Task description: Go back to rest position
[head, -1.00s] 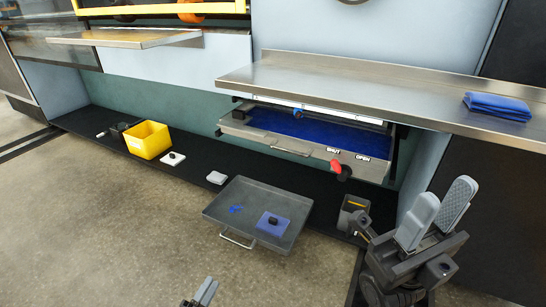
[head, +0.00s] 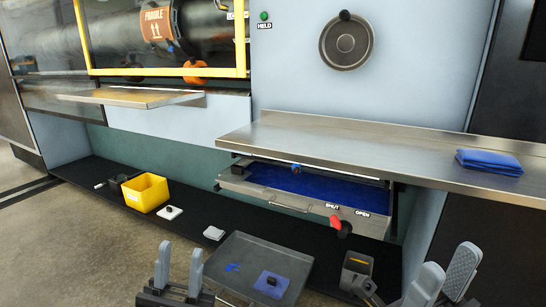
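My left gripper (head: 179,272) is at the bottom of the head view, left of the grey metal tray. Its two fingers are upright and apart, with nothing between them. My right gripper (head: 443,277) is at the lower right, in front of the black floor strip. Its two grey finger pads stand apart with nothing between them. Neither gripper touches any object. The lower parts of both grippers are cut off by the bottom edge of the picture.
The metal tray (head: 240,248) holds a blue block with a dark knob (head: 271,284) and small blue bits. A yellow bin (head: 146,192) stands at the left. The steel shelf (head: 350,160) bears a folded blue cloth (head: 489,162). A blue-lined drawer (head: 310,196) with a red lever (head: 335,221) sits below.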

